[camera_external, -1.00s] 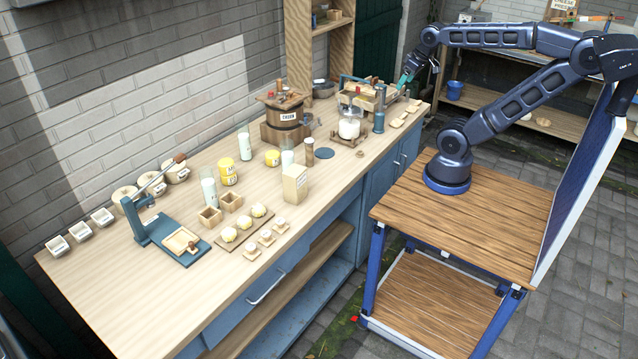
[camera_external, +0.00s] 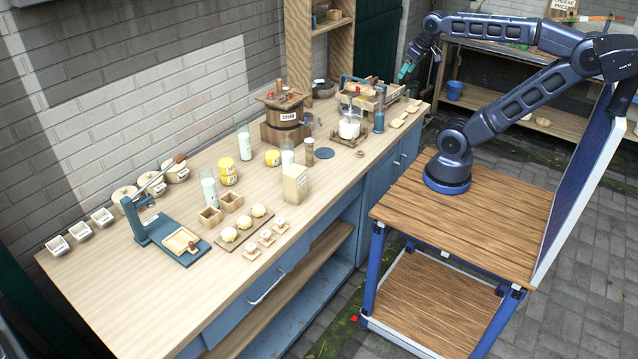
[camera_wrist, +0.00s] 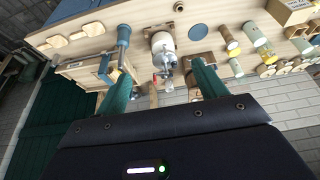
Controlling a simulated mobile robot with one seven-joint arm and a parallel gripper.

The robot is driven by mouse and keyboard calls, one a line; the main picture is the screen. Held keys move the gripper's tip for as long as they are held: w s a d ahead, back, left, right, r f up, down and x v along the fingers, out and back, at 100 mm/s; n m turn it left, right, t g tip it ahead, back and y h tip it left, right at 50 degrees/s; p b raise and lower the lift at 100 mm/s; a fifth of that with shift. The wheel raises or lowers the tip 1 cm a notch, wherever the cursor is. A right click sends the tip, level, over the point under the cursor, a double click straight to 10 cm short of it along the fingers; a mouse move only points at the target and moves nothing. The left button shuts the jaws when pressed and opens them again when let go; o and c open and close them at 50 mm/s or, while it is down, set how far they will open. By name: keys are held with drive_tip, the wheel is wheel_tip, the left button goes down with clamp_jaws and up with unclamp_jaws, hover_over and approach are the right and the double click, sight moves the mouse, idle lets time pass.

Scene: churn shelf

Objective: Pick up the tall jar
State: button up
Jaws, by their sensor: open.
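Several tall clear glass jars with pale contents stand on the bench: one at the front left (camera_external: 209,187), one near the wall (camera_external: 244,146) and one mid-bench (camera_external: 287,155), partly behind a carton. I cannot tell which one the task names. A squat glass churn jar (camera_external: 349,128) with white contents stands further right; it shows in the wrist view (camera_wrist: 162,43) ahead of my fingers. My gripper (camera_external: 404,73) is above the bench's far right end, apart from all the jars. In the wrist view its two teal fingers are spread, with nothing held between them (camera_wrist: 160,85).
A wooden churn (camera_external: 285,117), a wooden press frame (camera_external: 370,95) and a blue cylinder (camera_external: 379,118) crowd the right half. A cream carton (camera_external: 295,184), yellow tubs (camera_external: 228,172) and a blue lever press (camera_external: 165,232) stand further left. The bench's front left (camera_external: 130,290) is bare.

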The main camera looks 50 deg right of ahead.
sight(282, 147)
drive_tip(key=w+a+n+t+y, duration=0.4)
drive_tip(key=w+a+t, duration=0.2)
drive_tip(key=w+a, duration=1.15)
drive_tip(key=w+a+n+t+y, duration=0.1)
drive_tip(key=w+a+t+y, duration=0.15)
drive_tip(key=a, duration=0.65)
drive_tip(key=w+a+n+t+y, duration=0.1)
drive_tip(key=w+a+t+y, duration=0.2)
drive_tip(key=a, duration=0.6)
wheel_tip(282, 147, down, 26)
drive_tip(key=shift+g, duration=0.45)
drive_tip(key=shift+x, duration=4.2)
drive_tip(key=shift+r, duration=0.2)
clamp_jaws()
